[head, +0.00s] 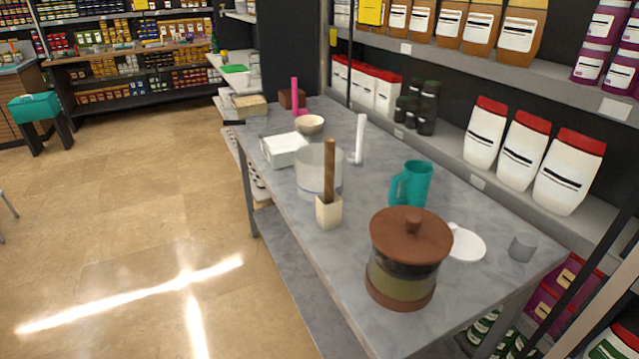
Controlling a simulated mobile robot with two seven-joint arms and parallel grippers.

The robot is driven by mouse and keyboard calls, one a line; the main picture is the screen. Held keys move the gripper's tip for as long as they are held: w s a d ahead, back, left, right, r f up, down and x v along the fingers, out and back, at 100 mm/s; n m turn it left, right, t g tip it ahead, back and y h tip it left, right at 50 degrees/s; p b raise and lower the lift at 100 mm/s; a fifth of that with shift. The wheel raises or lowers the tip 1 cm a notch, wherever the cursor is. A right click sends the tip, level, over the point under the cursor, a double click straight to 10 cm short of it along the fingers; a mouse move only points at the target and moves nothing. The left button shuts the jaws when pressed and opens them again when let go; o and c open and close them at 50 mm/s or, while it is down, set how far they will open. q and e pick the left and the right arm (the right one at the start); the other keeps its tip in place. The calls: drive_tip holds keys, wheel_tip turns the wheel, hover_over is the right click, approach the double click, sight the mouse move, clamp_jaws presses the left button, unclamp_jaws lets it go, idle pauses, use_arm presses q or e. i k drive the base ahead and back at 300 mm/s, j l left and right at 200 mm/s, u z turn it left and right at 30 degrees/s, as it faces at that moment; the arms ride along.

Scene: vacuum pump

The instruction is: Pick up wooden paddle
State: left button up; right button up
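The wooden paddle (329,168) shows as a brown wooden handle standing almost upright, its lower end hidden inside a small cream-coloured square holder (328,213). The holder stands near the front left edge of the grey table (300,250). Neither of my grippers is in view.
A clear round container (312,172) stands right behind the holder. A teal jug (415,184), a brown-lidded pot (408,255), a white plate (467,243) and a grey cup (522,247) stand to the right. A white box (284,150) is behind. Shelves line the right side; the floor at left is open.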

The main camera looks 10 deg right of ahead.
sight(329, 142)
drive_tip(key=j+z, duration=0.2)
drive_tip(key=j, duration=0.2)
drive_tip(key=i+j+z, duration=0.15)
drive_tip(key=j, duration=0.3)
drive_tip(key=i+j+z, duration=0.25)
drive_tip(key=j, duration=0.15)
drive_tip(key=j+z, duration=0.2)
drive_tip(key=j, duration=0.2)
drive_tip(key=i+j+z, duration=0.2)
drive_tip(key=j, duration=0.2)
drive_tip(key=i+j+z, duration=0.2)
drive_tip(key=j, duration=0.2)
